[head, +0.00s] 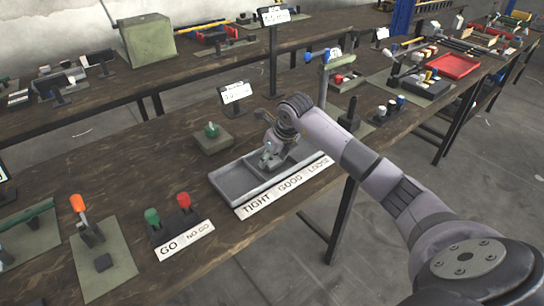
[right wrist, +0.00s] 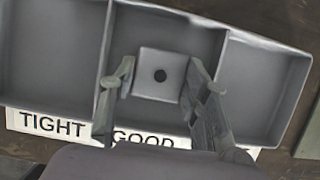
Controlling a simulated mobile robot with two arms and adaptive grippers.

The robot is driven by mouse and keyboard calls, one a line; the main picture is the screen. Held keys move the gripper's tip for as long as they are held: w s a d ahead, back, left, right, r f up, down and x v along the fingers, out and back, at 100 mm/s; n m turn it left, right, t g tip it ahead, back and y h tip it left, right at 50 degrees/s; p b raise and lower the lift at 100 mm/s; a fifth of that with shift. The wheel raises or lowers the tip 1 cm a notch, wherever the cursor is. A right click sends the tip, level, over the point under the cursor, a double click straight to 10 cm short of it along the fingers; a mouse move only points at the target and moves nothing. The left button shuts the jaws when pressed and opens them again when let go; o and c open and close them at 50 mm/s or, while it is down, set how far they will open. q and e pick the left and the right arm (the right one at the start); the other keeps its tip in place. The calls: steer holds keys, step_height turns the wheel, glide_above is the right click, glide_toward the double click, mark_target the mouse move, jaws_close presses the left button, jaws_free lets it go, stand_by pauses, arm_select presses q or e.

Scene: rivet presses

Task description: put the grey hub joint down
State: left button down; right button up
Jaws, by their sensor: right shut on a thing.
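In the head view my right gripper (head: 268,158) points down over the middle of the grey sorting tray (head: 236,188). The tray's three compartments lie above labels reading TIGHT, GOOD and LOOSE (head: 285,188). In the wrist view the hub joint is within the outline of the middle, GOOD compartment; whether it touches the floor I cannot tell. My left gripper is not in view.
A green-topped part (head: 212,130) sits on a grey block behind the tray. Green and red-handled GO and NO-GO gauges (head: 168,219) stand left of it. A small sign (head: 235,93) stands behind. A black post (head: 350,117) stands to the right.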

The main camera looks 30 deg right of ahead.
steer(key=shift+f+b, duration=0.25)
steer(key=shift+b, duration=0.05)
steer(key=o, duration=0.9)
steer(key=shift+r, duration=0.1)
steer(key=o, duration=0.4)
steer(key=shift+c, duration=0.2)
steer(key=shift+r+p, duration=0.4)
steer(key=b+v, duration=0.1)
steer(key=v, duration=1)
steer(key=shift+s+r, duration=0.25)
steer(key=shift+r, duration=0.05)
